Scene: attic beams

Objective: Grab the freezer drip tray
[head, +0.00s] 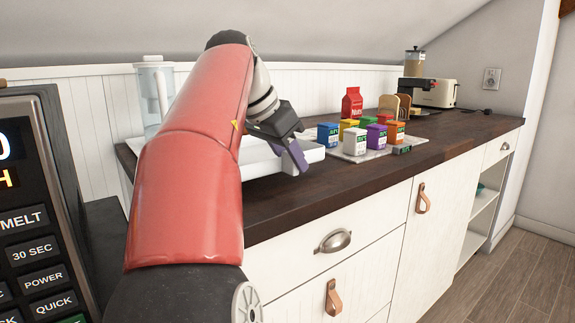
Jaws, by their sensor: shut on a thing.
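A shallow white tray, which looks like the freezer drip tray (258,168), lies on the dark wooden counter at the left. It is partly hidden behind my red arm. My gripper (294,158), with purple fingers, is at the tray's right end and is shut on its rim. The exact contact of the fingers is partly hidden by the gripper body. I cannot tell whether the tray is raised off the counter.
Right of the tray, several coloured canisters (355,141) stand on a light board, with a red carton (352,103) behind. A clear pitcher (153,95) stands behind the tray's left end. A toaster (441,93) is far back. The counter's front strip (330,182) is clear.

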